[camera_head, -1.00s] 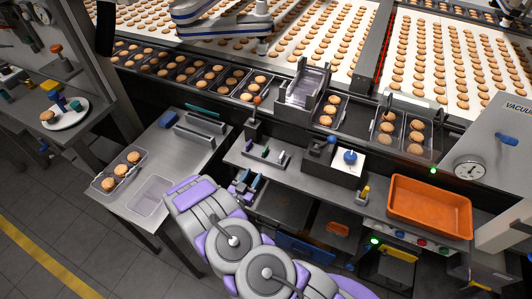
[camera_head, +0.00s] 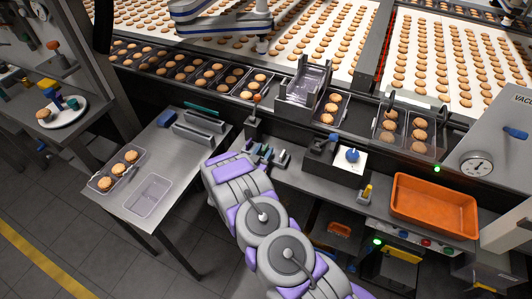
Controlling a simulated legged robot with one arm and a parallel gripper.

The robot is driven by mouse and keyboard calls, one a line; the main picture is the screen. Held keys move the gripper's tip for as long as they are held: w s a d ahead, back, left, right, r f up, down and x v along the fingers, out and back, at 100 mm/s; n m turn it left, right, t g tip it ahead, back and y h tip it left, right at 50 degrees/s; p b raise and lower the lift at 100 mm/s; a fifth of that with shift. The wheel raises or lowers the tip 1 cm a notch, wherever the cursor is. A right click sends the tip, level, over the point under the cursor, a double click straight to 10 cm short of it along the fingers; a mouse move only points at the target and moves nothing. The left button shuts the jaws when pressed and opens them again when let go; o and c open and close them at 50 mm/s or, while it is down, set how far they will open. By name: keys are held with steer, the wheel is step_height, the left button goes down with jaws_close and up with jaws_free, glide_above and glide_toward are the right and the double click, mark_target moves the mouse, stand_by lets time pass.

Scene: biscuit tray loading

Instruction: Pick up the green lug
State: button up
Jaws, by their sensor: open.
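A small grey rack (camera_head: 281,158) with short upright pieces stands on the metal bench in the middle. One small greenish piece on it (camera_head: 264,152) looks like the green lug, though it is tiny and partly hidden by my gripper. My purple and grey arm reaches up from the bottom of the picture. My gripper (camera_head: 254,152) is at the rack's left end, its fingers open close around or beside the green piece; I cannot tell which. I see nothing held.
A black box with a blue knob (camera_head: 352,155) and an orange tray (camera_head: 434,206) are to the right. A steel side table (camera_head: 165,155) with clear trays is at the left. The conveyor with biscuit trays runs behind the bench.

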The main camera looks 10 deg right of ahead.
steer(key=shift+w+d, duration=0.2)
steer(key=shift+w, duration=0.55)
steer(key=shift+d, duration=0.4)
steer(key=shift+c, duration=1.4)
steer(key=shift+a, duration=0.25)
jaws_close()
